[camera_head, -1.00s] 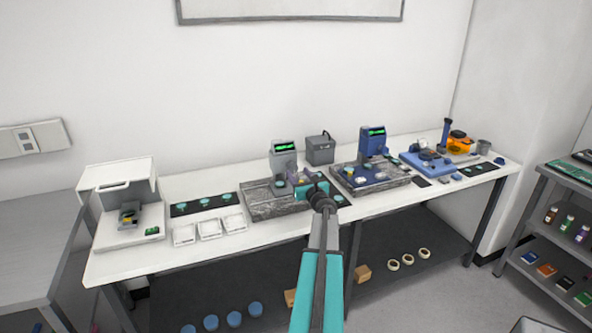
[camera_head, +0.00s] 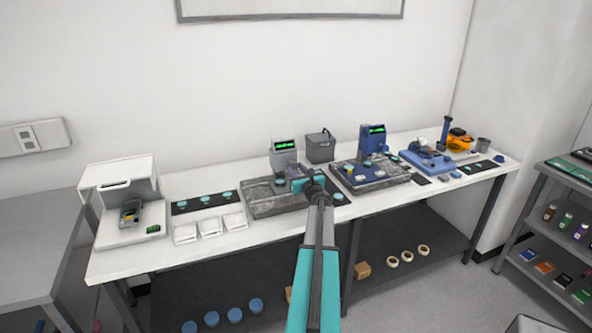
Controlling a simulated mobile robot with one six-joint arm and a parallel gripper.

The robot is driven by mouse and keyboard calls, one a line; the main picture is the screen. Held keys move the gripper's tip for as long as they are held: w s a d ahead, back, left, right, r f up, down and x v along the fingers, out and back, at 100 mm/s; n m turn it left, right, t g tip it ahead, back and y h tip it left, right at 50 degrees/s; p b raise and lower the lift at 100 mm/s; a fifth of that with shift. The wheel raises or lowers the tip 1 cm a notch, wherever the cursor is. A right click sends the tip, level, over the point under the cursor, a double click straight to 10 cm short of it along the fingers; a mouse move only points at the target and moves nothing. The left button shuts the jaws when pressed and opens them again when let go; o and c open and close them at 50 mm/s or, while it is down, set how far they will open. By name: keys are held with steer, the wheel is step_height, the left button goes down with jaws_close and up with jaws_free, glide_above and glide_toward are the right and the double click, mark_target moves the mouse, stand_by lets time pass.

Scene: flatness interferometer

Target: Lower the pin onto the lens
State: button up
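A grey gauge (camera_head: 284,148) with a green display stands on a grey stone base (camera_head: 258,208) near the middle of the bench. A small teal lens-like disc (camera_head: 280,182) shows under its head. I cannot make out the pin or whether it touches the disc. My gripper (camera_head: 298,184) is over the right part of this base, close to the gauge and to the right of the disc. My own wrist hides its fingers, so I cannot tell whether it is open or holds anything.
A blue gauge (camera_head: 373,140) on a second stone base stands to the right. A grey box (camera_head: 320,148) is behind. Left are a dark mat (camera_head: 188,208) with teal discs, several white trays (camera_head: 209,227) and a white hooded device (camera_head: 118,178).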

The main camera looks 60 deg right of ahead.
steer(key=c, duration=0.4)
steer(key=n+b, duration=0.1)
steer(key=b, duration=0.2)
steer(key=shift+f, duration=0.2)
steer(key=n+b, duration=0.4)
steer(key=b, duration=0.4)
steer(key=shift+n, duration=0.3)
steer(key=n+b, duration=0.7)
steer(key=b, duration=0.4)
steer(key=n+b, duration=0.8)
steer(key=b, duration=0.4)
steer(key=shift+w+a+f, duration=0.1)
steer(key=shift+w+a, duration=0.05)
